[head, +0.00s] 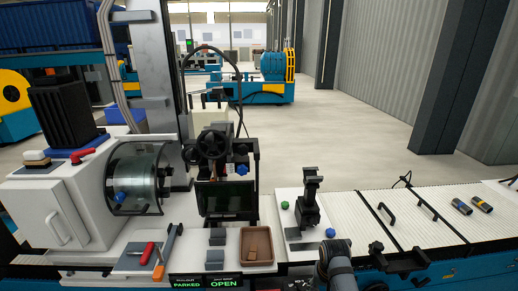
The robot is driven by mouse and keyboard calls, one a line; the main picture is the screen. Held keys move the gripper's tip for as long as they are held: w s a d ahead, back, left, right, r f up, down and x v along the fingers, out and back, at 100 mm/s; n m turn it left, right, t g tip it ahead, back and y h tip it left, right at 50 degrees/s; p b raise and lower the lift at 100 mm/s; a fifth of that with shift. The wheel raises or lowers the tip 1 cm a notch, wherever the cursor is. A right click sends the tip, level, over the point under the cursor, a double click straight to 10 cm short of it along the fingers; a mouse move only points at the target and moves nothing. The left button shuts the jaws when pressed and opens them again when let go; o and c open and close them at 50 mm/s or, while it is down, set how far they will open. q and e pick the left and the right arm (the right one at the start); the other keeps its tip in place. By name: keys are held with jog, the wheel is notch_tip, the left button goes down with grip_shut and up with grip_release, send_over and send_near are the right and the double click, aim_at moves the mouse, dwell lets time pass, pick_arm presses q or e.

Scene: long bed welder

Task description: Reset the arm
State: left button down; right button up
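A control panel (139,257) at the front left of the machine carries a red-handled lever (147,253) and an orange-handled lever (158,271). Two small displays in front show green text: the left one (187,284) reads PARKED and the right one (224,282) reads OPEN. Which part is the arm to reset is not clear. A grey link of one of my arms rises at bottom centre, by the bed's front edge. Dark parts (404,262) right of it look like my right gripper; its fingers cannot be made out. My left gripper does not show.
A glass-fronted chamber (135,180) stands at left and a black handwheel (212,145) at centre. A brown tray (257,246) sits at the front. A black upright fixture (310,199) stands on a white plate. Two dark cylinders (471,206) lie on the ribbed bed at right.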

jog(key=s+d+r+n+t, duration=0.1)
jog(key=s+d+r+n, duration=0.15)
jog(key=s, duration=0.75)
jog(key=s+d+r+n+t, duration=0.1)
jog(key=s+r+n+t, duration=0.15)
jog(key=s, duration=0.85)
notch_tip(320, 180, down, 34)
jog(key=s+d+g+b, duration=0.2)
jog(key=s+d+b, duration=0.1)
jog(key=b, duration=0.3)
jog(key=s+f+g+b, duration=0.1)
jog(key=s+f+b, duration=0.2)
jog(key=s+f, duration=1.4)
jog(key=shift+s+d+f+m+h+b, duration=0.2)
jog(key=shift+d+f+m+h+b, duration=0.15)
jog(key=shift+f, duration=0.5)
jog(key=shift+a, duration=0.1)
